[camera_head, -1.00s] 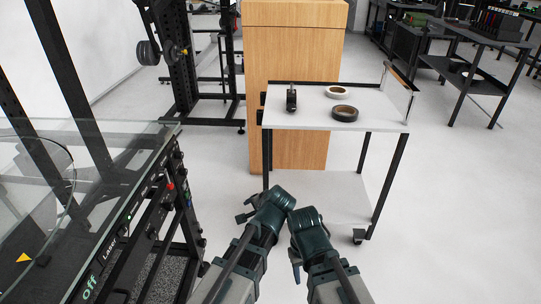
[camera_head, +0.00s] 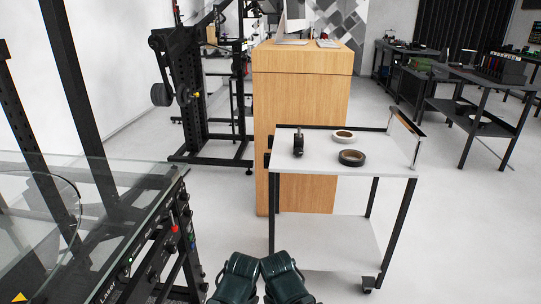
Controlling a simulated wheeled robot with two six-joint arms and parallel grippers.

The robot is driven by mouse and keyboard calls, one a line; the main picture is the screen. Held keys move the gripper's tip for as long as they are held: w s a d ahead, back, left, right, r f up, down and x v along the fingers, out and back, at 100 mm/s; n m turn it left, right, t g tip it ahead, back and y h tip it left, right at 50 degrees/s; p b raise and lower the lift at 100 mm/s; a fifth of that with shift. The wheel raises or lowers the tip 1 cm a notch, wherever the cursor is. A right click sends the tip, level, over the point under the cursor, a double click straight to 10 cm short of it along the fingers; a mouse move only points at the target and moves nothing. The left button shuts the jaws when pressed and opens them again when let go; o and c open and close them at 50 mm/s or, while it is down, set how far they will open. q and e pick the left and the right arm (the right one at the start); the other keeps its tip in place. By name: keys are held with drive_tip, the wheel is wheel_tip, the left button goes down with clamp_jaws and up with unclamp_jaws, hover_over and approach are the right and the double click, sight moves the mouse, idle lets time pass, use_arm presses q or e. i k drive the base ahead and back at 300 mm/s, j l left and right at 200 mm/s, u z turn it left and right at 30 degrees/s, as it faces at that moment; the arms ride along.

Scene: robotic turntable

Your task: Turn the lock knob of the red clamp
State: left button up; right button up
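I cannot make out a red clamp or its lock knob for certain. A small red part (camera_head: 175,222) shows on the dark front side of the glass-topped machine (camera_head: 120,205) at the left; it is too small to tell what it is. Dark green links of my two arms show side by side at the bottom middle. The fingers of both grippers do not show.
A white cart (camera_head: 330,180) with a black tool (camera_head: 298,143), a white ring (camera_head: 342,136) and a dark ring (camera_head: 351,158) stands ahead. A wooden cabinet (camera_head: 300,95) is behind it. A black rack (camera_head: 182,70) stands back left. Floor (camera_head: 470,240) at right is clear.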

sight(299, 151)
drive_tip(key=i+l+u, duration=0.1)
drive_tip(key=l+u, duration=0.6)
drive_tip(key=i+l+u, duration=0.1)
drive_tip(key=l+u, duration=0.35)
drive_tip(key=l, duration=0.55)
drive_tip(key=k+l+u, duration=0.1)
drive_tip(key=l, duration=0.55)
drive_tip(key=l+u, duration=0.15)
drive_tip(key=l, duration=0.5)
drive_tip(key=k+l+u, duration=0.1)
drive_tip(key=l, duration=0.55)
drive_tip(key=k, duration=0.05)
